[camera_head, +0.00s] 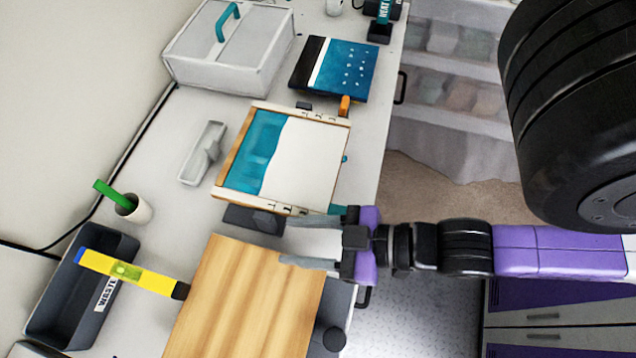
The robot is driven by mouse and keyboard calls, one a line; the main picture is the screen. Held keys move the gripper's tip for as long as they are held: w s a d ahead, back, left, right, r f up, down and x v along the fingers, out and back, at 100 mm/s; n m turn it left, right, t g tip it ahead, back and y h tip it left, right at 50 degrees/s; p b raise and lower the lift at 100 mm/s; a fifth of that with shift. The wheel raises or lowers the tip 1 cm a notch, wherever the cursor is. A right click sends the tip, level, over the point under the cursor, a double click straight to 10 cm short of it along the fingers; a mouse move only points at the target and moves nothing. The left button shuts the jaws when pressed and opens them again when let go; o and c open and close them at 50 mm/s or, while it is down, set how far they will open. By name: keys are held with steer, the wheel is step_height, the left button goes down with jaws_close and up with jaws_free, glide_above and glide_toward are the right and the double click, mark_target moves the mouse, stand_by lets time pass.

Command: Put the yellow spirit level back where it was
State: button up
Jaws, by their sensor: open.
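The yellow spirit level (142,277) has a blue end and a dark end. In the head view it is at the lower left, lying across the dark grey tray labelled "WASTE" (57,336), with its dark end reaching past the tray toward the wooden board. My gripper (283,240) is open and empty, with its two grey fingers pointing left. It is over the gap between the wooden board and the framed teal-and-white panel, to the right of the level and well apart from it.
The wooden board (252,298) lies in front, the framed panel (305,158) behind it. A grey holder (203,153), a cup (137,211) with a green stick and a white box (228,58) stand on the bench (172,190). A teal-and-navy board (338,70) lies farther back.

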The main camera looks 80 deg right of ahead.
steer(key=shift+m+t+h, duration=0.3)
steer(key=shift+m+h, duration=0.4)
steer(key=s+d+r, duration=0.2)
steer(key=s, duration=0.1)
steer(key=shift+s+d, duration=0.3)
steer(key=shift+d, duration=0.05)
steer(key=shift+f+b, duration=0.35)
steer(key=shift+b, duration=0.05)
steer(key=shift+o, duration=0.4)
